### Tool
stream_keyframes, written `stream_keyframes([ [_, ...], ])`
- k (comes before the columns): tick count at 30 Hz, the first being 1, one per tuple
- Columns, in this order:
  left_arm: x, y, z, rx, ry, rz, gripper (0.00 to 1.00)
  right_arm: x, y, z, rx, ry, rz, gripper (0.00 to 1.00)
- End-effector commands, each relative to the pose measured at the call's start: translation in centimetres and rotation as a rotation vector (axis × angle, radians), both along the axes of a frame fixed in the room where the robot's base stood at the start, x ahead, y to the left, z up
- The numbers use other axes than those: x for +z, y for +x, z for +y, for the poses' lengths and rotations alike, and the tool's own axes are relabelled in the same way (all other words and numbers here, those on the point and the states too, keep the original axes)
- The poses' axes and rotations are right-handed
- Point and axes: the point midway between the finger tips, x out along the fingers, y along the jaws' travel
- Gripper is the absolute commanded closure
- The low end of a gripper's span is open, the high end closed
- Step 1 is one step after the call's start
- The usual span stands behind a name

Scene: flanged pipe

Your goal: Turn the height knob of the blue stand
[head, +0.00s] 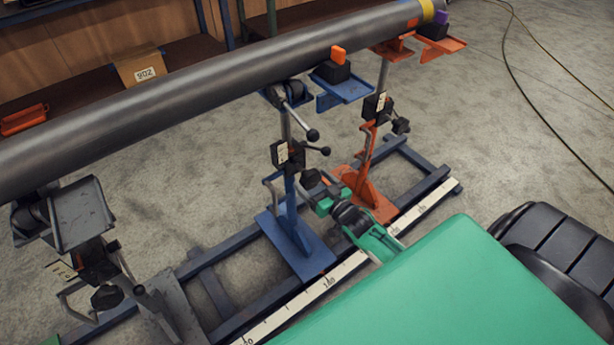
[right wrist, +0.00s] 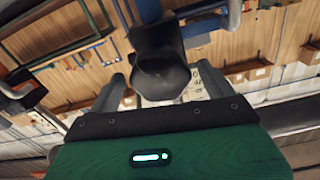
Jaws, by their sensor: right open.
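The blue stand (head: 290,213) is upright on the floor frame, with its head under the grey pipe (head: 200,95). Its black height knob (head: 310,178) sticks out from the column on the side facing my right arm. My right gripper (head: 319,194) is at that knob. In the right wrist view the dark knob (right wrist: 160,75) shows large and appears between the two fingers of my open right gripper (right wrist: 160,90), with a gap on each side. I cannot tell whether either finger touches it. My left gripper is not in view.
An orange stand (head: 375,195) is just right of the blue one, and a grey stand (head: 85,225) is at the left. Black-tipped handles (head: 312,135) project above the knob. A white scale strip (head: 330,283) runs along the frame.

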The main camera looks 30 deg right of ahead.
Motion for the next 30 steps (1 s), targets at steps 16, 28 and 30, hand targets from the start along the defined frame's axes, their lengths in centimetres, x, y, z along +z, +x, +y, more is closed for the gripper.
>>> stream_keyframes([
  [16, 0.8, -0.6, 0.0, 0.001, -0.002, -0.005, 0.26, 0.0, 3.4, 0.3, 0.0, -0.001, 0.001, 0.16],
  [28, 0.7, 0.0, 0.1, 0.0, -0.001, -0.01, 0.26, 0.0, 3.4, 0.3, 0.0, -0.001, 0.001, 0.61],
  [30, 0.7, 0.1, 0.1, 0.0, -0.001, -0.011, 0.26, 0.0, 3.4, 0.3, 0.0, -0.003, 0.001, 0.61],
])
